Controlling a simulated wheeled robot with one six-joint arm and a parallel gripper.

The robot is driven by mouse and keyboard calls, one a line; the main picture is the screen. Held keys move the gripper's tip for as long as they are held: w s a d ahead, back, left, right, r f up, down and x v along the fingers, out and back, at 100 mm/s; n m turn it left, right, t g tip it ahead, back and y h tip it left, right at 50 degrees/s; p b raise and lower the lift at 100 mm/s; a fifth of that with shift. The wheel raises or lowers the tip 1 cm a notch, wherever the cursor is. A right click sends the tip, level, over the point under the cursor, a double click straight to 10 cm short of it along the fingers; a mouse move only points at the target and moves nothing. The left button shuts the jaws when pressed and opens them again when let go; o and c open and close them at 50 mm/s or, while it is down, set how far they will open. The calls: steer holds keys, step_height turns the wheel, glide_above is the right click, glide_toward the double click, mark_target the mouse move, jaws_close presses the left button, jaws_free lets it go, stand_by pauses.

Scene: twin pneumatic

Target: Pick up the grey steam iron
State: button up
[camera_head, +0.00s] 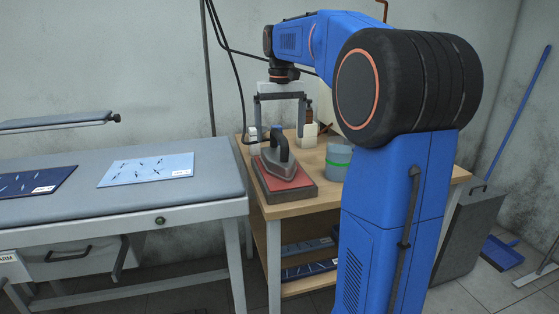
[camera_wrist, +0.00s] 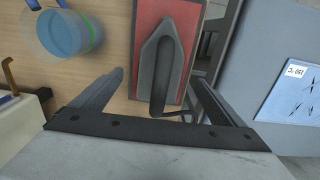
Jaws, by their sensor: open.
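The grey steam iron (camera_head: 279,166) has a dark handle and rests on a red pad (camera_head: 299,182) in a dark, flat stand on the wooden table. My gripper (camera_head: 279,122) is open and points down, its fingers above and behind the iron in the head view. In the wrist view the iron (camera_wrist: 162,57) lies ahead of my gripper (camera_wrist: 158,85), between the lines of the two open fingers. Its handle end is nearest the gripper. The fingers do not appear to touch it.
A blue-grey container with a green band (camera_head: 339,160) stands right of the iron. A white box (camera_head: 309,135) and small bottles stand behind. The padded ironing table (camera_head: 120,203) on the left carries two blue sheets. A dark cable hangs near the gripper.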

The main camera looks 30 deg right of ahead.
mark_target(279, 148)
steer(key=shift+w+f, duration=0.2)
steer(key=shift+f, duration=3)
steer(key=c, duration=2.1)
steer(key=shift+r, duration=0.1)
steer(key=shift+c, duration=0.2)
steer(key=shift+r, duration=0.1)
steer(key=shift+r, duration=4.9)
